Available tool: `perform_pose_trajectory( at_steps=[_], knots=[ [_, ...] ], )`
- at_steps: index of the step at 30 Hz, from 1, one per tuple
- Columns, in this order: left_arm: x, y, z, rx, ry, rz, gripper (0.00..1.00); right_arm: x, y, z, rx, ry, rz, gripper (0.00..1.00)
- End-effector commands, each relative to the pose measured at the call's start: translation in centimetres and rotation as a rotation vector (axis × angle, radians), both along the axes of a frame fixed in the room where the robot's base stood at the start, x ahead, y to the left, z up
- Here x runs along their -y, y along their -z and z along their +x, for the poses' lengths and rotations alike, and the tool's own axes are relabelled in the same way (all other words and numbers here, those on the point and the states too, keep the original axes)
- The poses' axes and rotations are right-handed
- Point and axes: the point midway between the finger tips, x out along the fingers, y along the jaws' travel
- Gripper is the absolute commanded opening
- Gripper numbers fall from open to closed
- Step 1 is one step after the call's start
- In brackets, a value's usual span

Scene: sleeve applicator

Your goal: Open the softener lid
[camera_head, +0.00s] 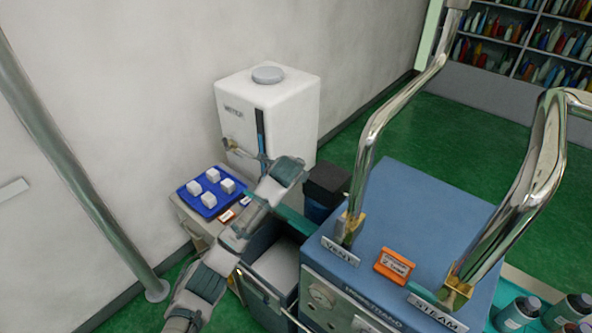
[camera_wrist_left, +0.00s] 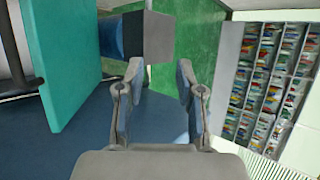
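In the head view a white cabinet (camera_head: 262,120) with a label starting "WAT" stands by the wall, a round grey cap (camera_head: 268,74) on its top. A blue box (camera_head: 275,268) with a pale interior stands open in front. A teal panel stands upright at the box's far right edge; it also shows in the wrist view (camera_wrist_left: 65,60). I cannot tell which thing is the softener. My left gripper (camera_wrist_left: 160,66) is open and empty beside the teal panel, pointing towards a dark-topped blue container (camera_wrist_left: 158,38). In the head view its fingers are not clear. My right gripper is not in view.
A blue tray (camera_head: 193,203) with several white cubes is on a small stand at left. A blue machine (camera_head: 425,210) with two bent metal tubes fills the right. Dark bottles (camera_head: 518,313) stand at lower right. Green floor (camera_head: 390,130) is free behind.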

Motion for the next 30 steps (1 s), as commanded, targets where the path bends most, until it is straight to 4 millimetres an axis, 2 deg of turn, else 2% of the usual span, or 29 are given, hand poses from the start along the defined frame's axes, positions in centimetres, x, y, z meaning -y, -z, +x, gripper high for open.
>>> perform_pose_trajectory(
  at_steps=[6,19,21,23,26,30],
  knots=[
    [-0.2,-0.9,-1.2,-0.002,-0.001,0.000,0.37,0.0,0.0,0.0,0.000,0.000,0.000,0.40],
    [-0.2,-0.9,-1.3,-0.002,0.000,-0.001,0.37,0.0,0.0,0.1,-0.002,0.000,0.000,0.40],
    [-0.2,-0.4,-1.4,-0.009,-0.004,-0.008,0.37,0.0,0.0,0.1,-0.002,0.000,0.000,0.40],
    [-0.1,0.8,-1.9,-0.024,-0.013,-0.032,0.37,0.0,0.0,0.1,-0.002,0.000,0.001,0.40],
    [-0.1,4.8,-3.6,-0.081,-0.056,-0.116,0.37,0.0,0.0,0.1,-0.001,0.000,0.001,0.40],
    [-0.9,12.5,-8.2,-0.200,-0.185,-0.303,0.37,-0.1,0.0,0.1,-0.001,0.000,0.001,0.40]
  ],
)
